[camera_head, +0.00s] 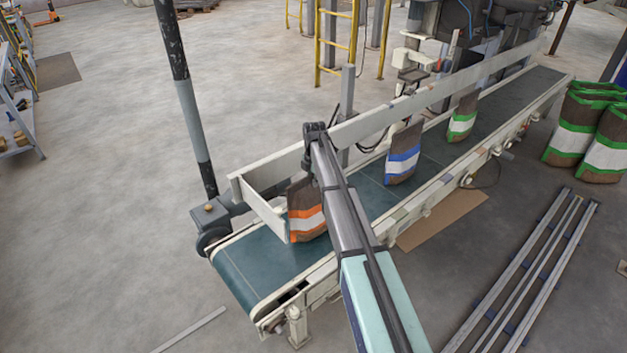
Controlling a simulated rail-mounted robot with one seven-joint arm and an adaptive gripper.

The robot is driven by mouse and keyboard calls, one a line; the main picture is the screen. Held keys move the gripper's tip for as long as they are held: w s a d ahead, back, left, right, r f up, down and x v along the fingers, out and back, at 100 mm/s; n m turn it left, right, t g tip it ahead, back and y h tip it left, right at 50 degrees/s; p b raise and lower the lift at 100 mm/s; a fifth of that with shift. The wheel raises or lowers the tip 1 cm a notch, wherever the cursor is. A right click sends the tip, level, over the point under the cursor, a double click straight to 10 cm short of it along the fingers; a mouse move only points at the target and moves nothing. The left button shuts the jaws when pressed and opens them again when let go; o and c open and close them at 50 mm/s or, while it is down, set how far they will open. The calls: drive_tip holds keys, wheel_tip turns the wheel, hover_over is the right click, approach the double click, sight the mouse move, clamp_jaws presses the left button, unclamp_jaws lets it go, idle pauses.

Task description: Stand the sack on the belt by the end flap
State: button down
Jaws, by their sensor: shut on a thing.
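The sack with an orange and white band (307,222) stands upright on the green belt (262,272), near the belt's front left end. The pale end flap (262,210) slants across the belt just left of the sack; whether they touch cannot be told. My gripper (308,170) is at the sack's top, shut on it. My arm hides the fingertips and the sack's right side.
A blue-banded sack (403,155) and a green-banded sack (463,118) stand farther up the belt. A long pale guide rail (410,103) runs along the belt's far side. A dark post (190,110) rises left of the belt end. Green-banded sacks (573,130) stand on the floor at right.

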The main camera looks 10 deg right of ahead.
drive_tip(key=shift+f, duration=0.8)
drive_tip(key=c, duration=1.2)
unclamp_jaws()
